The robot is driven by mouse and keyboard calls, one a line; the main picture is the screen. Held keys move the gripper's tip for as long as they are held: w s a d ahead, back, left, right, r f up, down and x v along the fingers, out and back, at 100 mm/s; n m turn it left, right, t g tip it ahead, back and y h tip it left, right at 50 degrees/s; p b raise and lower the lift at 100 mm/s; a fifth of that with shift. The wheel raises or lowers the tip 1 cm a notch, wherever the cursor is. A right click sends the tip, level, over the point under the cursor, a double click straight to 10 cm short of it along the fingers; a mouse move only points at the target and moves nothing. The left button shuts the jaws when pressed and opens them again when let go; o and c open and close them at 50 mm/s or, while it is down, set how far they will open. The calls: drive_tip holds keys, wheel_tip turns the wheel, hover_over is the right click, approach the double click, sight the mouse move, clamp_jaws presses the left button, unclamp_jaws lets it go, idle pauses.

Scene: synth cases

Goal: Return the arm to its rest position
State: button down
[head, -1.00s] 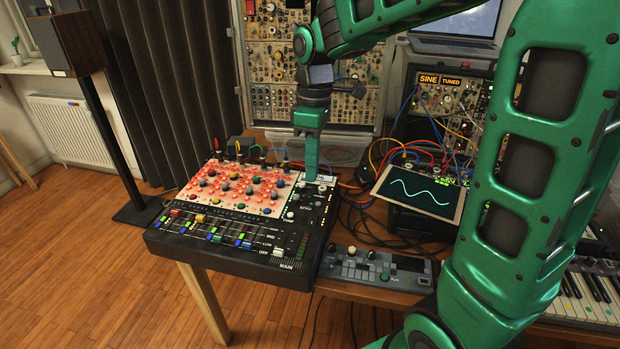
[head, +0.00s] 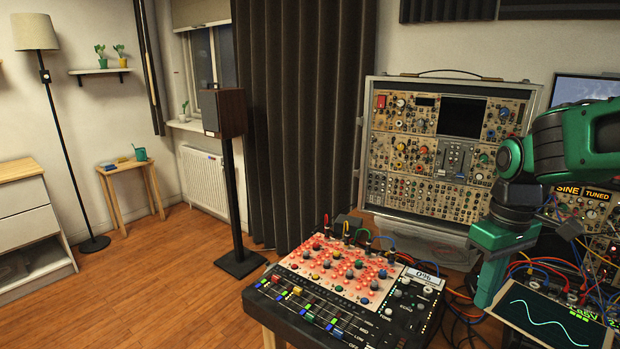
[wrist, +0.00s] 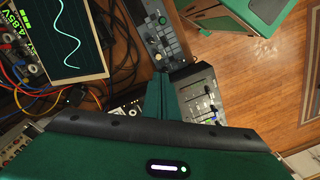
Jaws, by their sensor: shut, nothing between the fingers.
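My gripper (head: 484,293) is the green end of my arm, at the right of the head view. It is shut and empty, pointing down in the air between the mixer and the waveform screen. In the wrist view its closed fingers (wrist: 160,100) show at the middle, with the mixer (wrist: 203,92) beyond them at the right. The mixer (head: 402,318) stands at the lower middle of the head view, apart from the gripper. My arm's lower links are outside the head view.
A screen with a sine wave (head: 548,318) lies just right of my gripper, with several loose cables (head: 470,315) around it. A modular synth case (head: 440,150) stands behind. A speaker on a stand (head: 228,115) and open wooden floor (head: 165,280) are at the left.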

drive_tip(key=s+d+f+m, duration=0.1)
drive_tip(key=s+d+m, duration=0.2)
drive_tip(key=s+m, duration=0.2)
drive_tip(key=s+d+f+m, duration=0.2)
drive_tip(key=s+d+m, duration=0.2)
drive_tip(key=s, duration=0.7)
drive_tip(key=shift+d+f+m, duration=0.25)
drive_tip(key=shift+d+m, duration=0.05)
drive_tip(key=shift+m, duration=0.4)
